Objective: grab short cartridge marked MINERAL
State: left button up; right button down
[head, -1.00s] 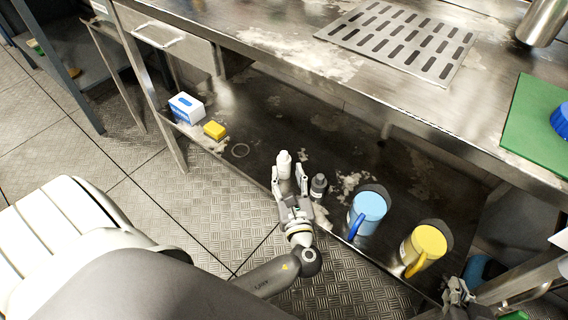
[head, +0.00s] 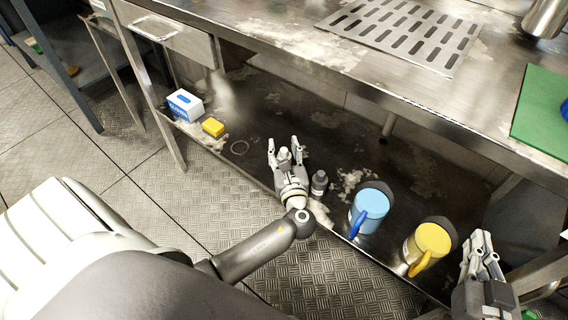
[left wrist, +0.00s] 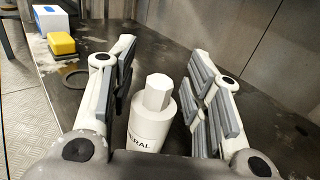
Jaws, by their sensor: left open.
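The short white cartridge (left wrist: 151,122) stands upright between the fingers of my left gripper (left wrist: 155,90). Its label shows the letters "ERAL"; the rest is hidden. Its narrower top faces up. My left gripper is open, with a finger on each side of the cartridge and gaps visible on both sides. In the head view the cartridge's white top (head: 284,154) shows between the fingers of my left gripper (head: 284,148), over the lower shelf. My right gripper (head: 479,245) is at the lower right, apart from the cartridge; its finger opening is unclear.
A dark grey bottle (head: 319,183) stands just right of my left gripper. A blue mug (head: 368,207) and a yellow mug (head: 430,242) stand further right. A yellow block (head: 213,127) and a blue-white box (head: 186,105) are at the left. The steel counter (head: 270,35) overhangs the shelf.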

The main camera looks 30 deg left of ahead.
pick_arm(q)
jog(key=shift+c, duration=0.3)
grip_shut()
jog(key=shift+r, duration=0.15)
